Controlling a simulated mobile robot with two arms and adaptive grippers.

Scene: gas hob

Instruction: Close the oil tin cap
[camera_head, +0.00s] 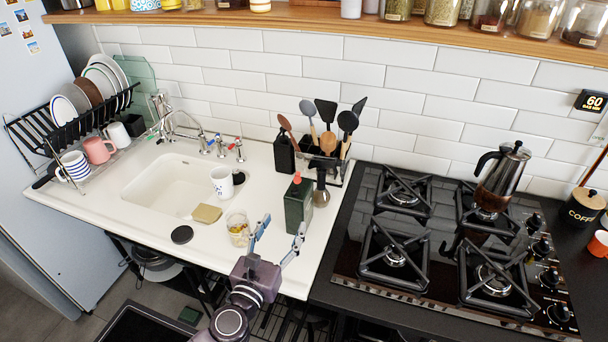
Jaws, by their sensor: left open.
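A dark green oil tin (298,210) stands upright on the white counter, right of the sink and close to the hob. Its small red cap (297,178) shows at the top; I cannot tell whether it is open or closed. My left gripper (282,230) is in front of the tin, with its fingers spread and pointing toward it. It is open and empty. I cannot tell whether any finger touches. My right gripper is not in view.
The glass jar (238,229) stands left of the tin, and a brown-and-glass bottle (321,192) stands close on its right. The gas hob (345,262) is right.

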